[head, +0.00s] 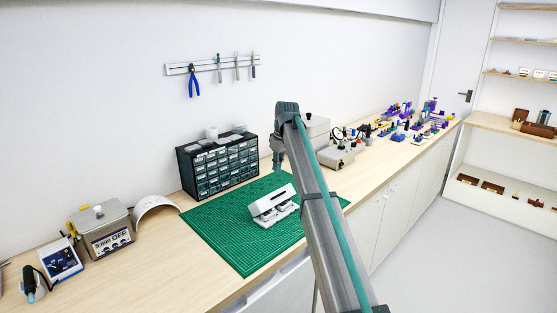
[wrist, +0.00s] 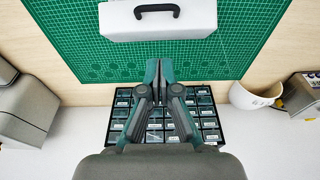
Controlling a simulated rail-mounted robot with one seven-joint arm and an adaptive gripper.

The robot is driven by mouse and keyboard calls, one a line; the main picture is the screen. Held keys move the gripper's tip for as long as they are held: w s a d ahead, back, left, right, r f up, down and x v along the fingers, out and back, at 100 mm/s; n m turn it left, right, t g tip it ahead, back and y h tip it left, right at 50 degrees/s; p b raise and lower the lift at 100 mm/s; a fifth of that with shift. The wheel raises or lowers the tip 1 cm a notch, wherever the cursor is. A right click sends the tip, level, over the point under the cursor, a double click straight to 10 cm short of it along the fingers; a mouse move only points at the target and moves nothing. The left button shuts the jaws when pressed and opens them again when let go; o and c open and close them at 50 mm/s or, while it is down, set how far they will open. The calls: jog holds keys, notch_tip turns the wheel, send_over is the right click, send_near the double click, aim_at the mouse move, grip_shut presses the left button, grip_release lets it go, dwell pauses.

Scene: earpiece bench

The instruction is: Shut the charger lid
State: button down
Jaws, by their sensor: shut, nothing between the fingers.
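The white charger sits on the green cutting mat (head: 228,238). In the head view its lid (head: 271,199) stands raised and tilted over the back of the base (head: 281,217), with a dark gap and small pieces showing beneath. In the wrist view the lid's white outer face (wrist: 158,27) shows at the top, with a black handle (wrist: 157,11); the base is hidden there. My gripper (head: 277,168) is above the mat, behind the charger on the drawer-cabinet side. Its fingers (wrist: 159,64) are shut and empty, appearing just below the lid's edge in the wrist view; contact is unclear.
A black drawer cabinet (head: 220,168) stands behind the mat, and beneath my gripper in the wrist view (wrist: 209,126). A white curved shade (head: 154,208) and a grey ultrasonic-type tank (head: 104,228) are left. A grey instrument (head: 338,155) stands right. The mat's front left is clear.

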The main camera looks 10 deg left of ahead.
jog(key=p, duration=0.1)
send_over(281, 194)
jog(key=w+a, duration=0.2)
jog(key=f, duration=0.5)
jog(key=shift+s+a, duration=0.1)
jog(key=shift+a, duration=0.1)
jog(key=f, duration=0.1)
jog(key=s+d+f+p, duration=0.1)
jog(key=shift+s+d+f+p, duration=0.1)
jog(key=shift+d+f+p, duration=0.1)
jog(key=shift+f+p, duration=0.15)
jog(key=shift+s+d+f, duration=0.1)
jog(key=shift+d+f, duration=0.05)
jog(key=shift+f, duration=0.35)
jog(key=shift+s+f, duration=0.1)
jog(key=shift+s+d+f+y+b, duration=0.15)
jog(key=shift+d+y+b, duration=0.15)
jog(key=shift+b, duration=0.15)
jog(key=shift+s+d+f+t+y+b, duration=0.3)
jog(key=shift+s+t+y+b, duration=0.15)
jog(key=shift+b, duration=0.25)
